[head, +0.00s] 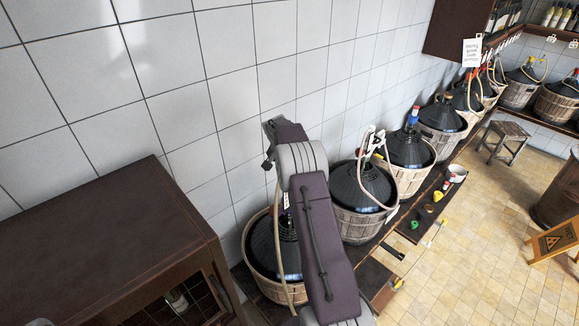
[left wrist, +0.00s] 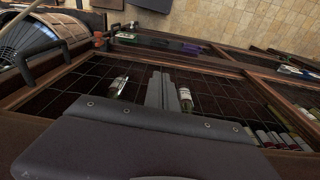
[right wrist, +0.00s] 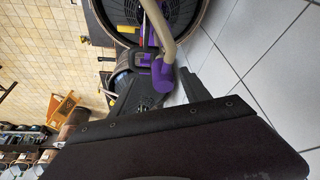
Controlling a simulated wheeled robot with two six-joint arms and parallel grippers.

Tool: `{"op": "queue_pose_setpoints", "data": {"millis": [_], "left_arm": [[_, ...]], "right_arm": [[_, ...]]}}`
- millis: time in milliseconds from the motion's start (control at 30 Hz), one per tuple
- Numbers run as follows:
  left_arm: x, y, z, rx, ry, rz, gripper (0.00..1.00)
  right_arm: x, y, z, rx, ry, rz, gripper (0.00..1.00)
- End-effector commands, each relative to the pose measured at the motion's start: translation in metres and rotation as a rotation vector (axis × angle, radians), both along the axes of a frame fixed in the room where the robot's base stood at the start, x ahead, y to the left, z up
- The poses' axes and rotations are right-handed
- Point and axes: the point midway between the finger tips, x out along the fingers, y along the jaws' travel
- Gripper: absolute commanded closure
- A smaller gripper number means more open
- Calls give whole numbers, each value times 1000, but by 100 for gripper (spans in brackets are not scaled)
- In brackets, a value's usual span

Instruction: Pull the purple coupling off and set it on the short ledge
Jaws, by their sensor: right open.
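The purple coupling (right wrist: 163,74) sits at the end of a beige hose (right wrist: 158,25) in the right wrist view, beside a dark demijohn. My right gripper (right wrist: 165,90) is open, with the coupling just beyond or between its fingertips; I cannot tell whether they touch. In the head view my arm covers the neck of the nearest demijohn (head: 263,250), and the coupling cannot be made out. My left gripper (left wrist: 160,90) looks shut and empty in front of a dark cabinet. I cannot tell which dark board by the baskets is the short ledge; one (head: 374,274) lies bare at the front.
A brown cabinet (head: 110,245) fills the lower left. Several basketed demijohns line the tiled wall, including one beside my arm (head: 360,188). Small coloured parts lie on a dark board farther back. A wooden stool (head: 505,140) and a yellow sign (head: 556,241) stand on the open floor.

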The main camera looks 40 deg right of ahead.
Motion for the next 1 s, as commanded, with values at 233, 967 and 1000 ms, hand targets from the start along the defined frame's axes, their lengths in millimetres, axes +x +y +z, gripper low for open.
{"op": "queue_pose_setpoints", "data": {"millis": [233, 967, 1000], "left_arm": [[0, 0, -1, 0, 1, 0, 100], [0, 0, 10, 0, 1, 0, 100], [0, 0, 10, 0, 1, 0, 100]], "right_arm": [[0, 0, 0, 0, 1, 0, 92], [1, 0, 16, -2, -3, 0, 100], [1, 0, 18, -2, -3, 0, 100]]}}
